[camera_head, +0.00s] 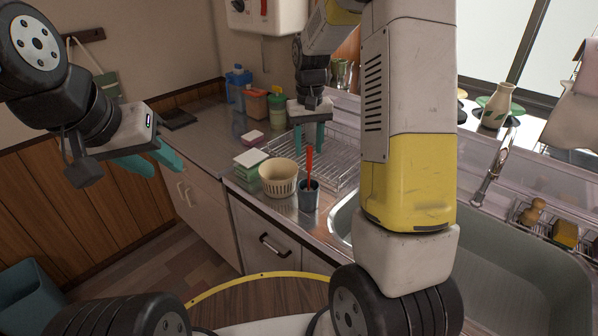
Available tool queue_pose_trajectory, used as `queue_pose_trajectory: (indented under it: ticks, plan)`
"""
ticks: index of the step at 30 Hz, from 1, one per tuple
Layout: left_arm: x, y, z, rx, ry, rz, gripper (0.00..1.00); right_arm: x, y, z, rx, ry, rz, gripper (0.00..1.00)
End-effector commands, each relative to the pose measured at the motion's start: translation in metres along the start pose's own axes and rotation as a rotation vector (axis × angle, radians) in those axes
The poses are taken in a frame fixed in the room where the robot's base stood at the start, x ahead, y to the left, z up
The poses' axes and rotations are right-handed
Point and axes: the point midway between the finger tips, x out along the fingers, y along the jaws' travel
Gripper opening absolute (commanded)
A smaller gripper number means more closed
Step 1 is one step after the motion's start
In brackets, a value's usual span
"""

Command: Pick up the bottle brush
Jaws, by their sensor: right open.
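A red-handled utensil (309,165) stands upright in a small blue-grey cup (308,196) on the counter. Its lower end is hidden in the cup, so I cannot tell for sure that it is the bottle brush. My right gripper (309,147) points down with its teal fingers apart, over the wire dish rack (343,153) area. It appears behind the red handle, and nothing shows held in it. My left gripper (150,161) is at the left, in front of the wooden wall panels and away from the counter items. Its teal fingers look apart and empty.
A cream basket (278,178) stands beside the cup, with a green-and-white sponge stack (250,162) to its left. Several bottles and containers stand at the back. The sink (500,270) and tap (492,170) are at the right. My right arm hides part of the rack and sink.

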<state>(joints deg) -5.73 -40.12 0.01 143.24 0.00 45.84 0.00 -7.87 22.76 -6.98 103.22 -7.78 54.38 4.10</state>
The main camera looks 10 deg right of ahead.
Motion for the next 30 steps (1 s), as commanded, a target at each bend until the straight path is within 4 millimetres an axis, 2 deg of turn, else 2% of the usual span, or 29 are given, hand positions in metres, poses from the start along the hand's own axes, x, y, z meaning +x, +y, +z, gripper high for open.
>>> queue_pose_trajectory:
  ticks: [18,27,30]
  plan:
    - [0.000,0.000,0.000,0.000,0.000,0.000,0.36,0.076,0.002,0.001,0.000,-0.007,0.003,0.42]
    - [0.000,0.000,0.000,0.000,0.000,0.000,0.36,0.081,0.002,0.001,0.000,-0.004,0.003,0.42]
    - [0.000,0.000,0.000,0.000,0.000,0.000,0.36,0.081,0.002,0.001,0.000,-0.004,0.003,0.22]
